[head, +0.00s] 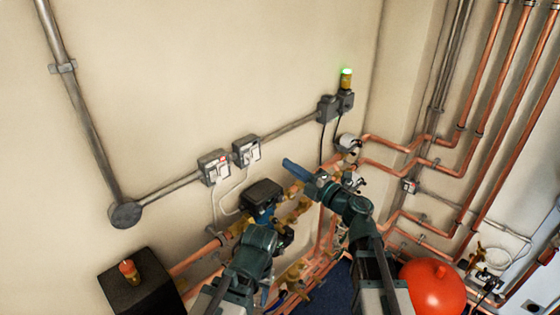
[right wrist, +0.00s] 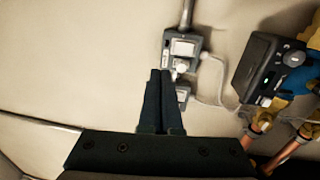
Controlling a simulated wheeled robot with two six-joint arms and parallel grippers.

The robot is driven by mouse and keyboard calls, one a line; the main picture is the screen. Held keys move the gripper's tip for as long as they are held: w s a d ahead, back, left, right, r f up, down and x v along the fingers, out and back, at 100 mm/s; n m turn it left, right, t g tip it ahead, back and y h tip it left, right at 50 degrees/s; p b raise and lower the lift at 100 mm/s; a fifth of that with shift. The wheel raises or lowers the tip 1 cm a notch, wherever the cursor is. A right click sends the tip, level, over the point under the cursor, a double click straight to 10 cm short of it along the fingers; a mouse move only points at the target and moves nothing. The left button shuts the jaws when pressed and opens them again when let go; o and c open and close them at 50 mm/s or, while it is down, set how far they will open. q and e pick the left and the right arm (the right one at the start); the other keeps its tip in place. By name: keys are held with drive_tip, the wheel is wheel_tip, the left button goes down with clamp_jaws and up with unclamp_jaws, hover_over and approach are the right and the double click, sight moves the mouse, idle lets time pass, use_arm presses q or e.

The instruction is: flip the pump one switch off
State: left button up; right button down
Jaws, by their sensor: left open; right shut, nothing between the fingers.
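Two grey switch boxes with white rocker faces are on the wall conduit in the head view: a left one (head: 214,167) with a small red spot and a right one (head: 246,150). I cannot read which is pump one. In the right wrist view, one box (right wrist: 182,50) is seen ahead of the fingers and the other (right wrist: 183,93) is partly hidden behind them. My right gripper (head: 288,164) is shut and empty, pointing left toward the boxes; its fingers (right wrist: 160,75) overlap the boxes' edge, contact unclear. My left gripper (head: 284,238) is open, low near the pump, its fingers hard to see.
A black-topped pump unit (head: 262,195) and copper pipes with brass valves lie below the switches. A green-lit beacon (head: 346,78) is at upper right. A red round vessel (head: 435,287) stands at lower right, a black box (head: 140,285) at lower left. The wall above is clear.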

drive_tip(key=shift+s+d+r, duration=0.1)
drive_tip(key=shift+s+d, duration=0.4)
drive_tip(key=shift+s, duration=0.1)
drive_tip(key=shift+a, duration=0.1)
